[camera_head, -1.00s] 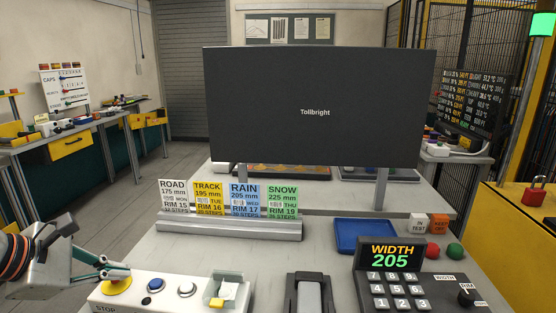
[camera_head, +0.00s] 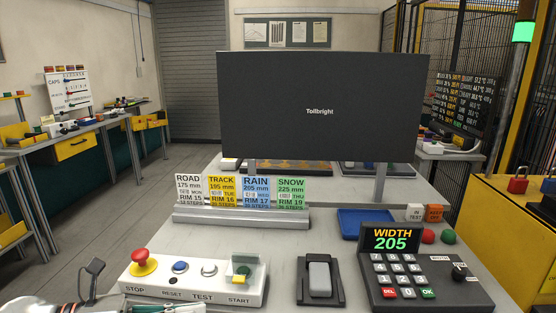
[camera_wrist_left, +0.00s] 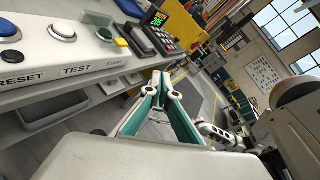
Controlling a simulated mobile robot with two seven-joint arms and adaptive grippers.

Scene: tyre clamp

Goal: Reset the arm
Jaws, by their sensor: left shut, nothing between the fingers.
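The white control box (camera_head: 195,278) stands at the front left of the bench in the head view. It carries the red STOP button (camera_head: 140,257) on a yellow base, the blue RESET button (camera_head: 180,267), the white TEST button (camera_head: 209,270) and the green START button (camera_head: 243,272) under a clear cover. My left gripper (camera_head: 182,309) is at the bottom edge of the head view, in front of the box and apart from the buttons. In the left wrist view its green-lined fingers (camera_wrist_left: 160,78) meet at the tips, shut and empty. My right gripper is not seen.
A keypad (camera_head: 405,275) reading WIDTH 205 and a black cradle with a grey block (camera_head: 319,278) stand right of the box. A card rack (camera_head: 240,215), a blue tray (camera_head: 365,223) and a large dark screen (camera_head: 320,135) stand behind. Bare bench lies between box and cradle.

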